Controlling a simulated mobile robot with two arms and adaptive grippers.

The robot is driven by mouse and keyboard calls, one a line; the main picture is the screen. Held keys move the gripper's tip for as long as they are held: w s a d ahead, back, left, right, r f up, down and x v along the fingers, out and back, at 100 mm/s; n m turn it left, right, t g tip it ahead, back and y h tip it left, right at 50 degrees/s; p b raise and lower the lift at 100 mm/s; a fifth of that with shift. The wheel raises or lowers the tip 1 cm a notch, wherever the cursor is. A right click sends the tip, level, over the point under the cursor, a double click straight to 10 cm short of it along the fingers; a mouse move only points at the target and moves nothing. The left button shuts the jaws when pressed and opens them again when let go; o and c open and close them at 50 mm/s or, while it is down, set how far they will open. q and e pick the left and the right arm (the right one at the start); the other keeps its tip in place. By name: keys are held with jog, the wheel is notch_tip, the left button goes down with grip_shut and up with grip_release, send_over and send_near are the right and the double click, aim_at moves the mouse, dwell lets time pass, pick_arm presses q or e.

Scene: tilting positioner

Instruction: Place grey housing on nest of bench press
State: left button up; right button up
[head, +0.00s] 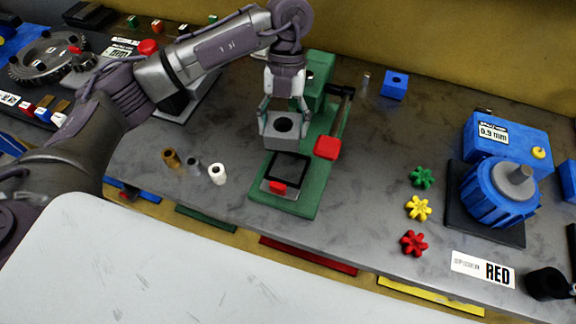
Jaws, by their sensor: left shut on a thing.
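The grey housing (282,143) is a small block with a dark round hole in its top. My left gripper (284,112) is shut on the housing and holds it over the green bench press (310,190). The press nest (287,167) is a dark square recess on the green base, just in front of and below the housing. The housing looks raised above the base; the exact gap cannot be told. My right gripper is not in view.
Brown, grey and white (217,174) bushings stand to the left. A blue block (395,85) is behind right. Green, yellow (418,208) and red star pieces and a blue motor unit (500,200) are on the right.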

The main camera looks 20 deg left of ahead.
pick_arm(q)
jog(key=n, duration=0.2)
jog(key=n+h, duration=0.1)
jog(key=n, duration=0.1)
jog(key=shift+s+d+t+h, duration=0.1)
jog(key=shift+d+t+h, duration=0.1)
jog(key=shift+t+h, duration=0.1)
jog(key=n+t+h, duration=0.1)
jog(key=n, duration=0.3)
jog(key=shift+d+f, duration=0.1)
jog(key=shift+d, duration=0.05)
jog(key=n+t, duration=0.1)
jog(key=n, duration=0.1)
jog(key=n+h, duration=0.1)
jog(key=n, duration=0.2)
jog(key=shift+s+d+f+t+p, duration=0.1)
jog(key=shift+s+d+t+p, duration=0.05)
jog(key=shift+t+p, duration=0.25)
jog(key=shift+d+f+n+t, duration=0.1)
jog(key=shift+n+t, duration=0.4)
jog(key=shift+n, duration=0.7)
notch_tip(320, 180, down, 9)
jog(key=shift+f+p, duration=0.2)
jog(key=shift+p, duration=0.85)
jog(key=shift+f, duration=0.3)
jog(key=o, duration=1.5)
jog(key=shift+f, duration=0.15)
jog(key=shift+o, duration=0.2)
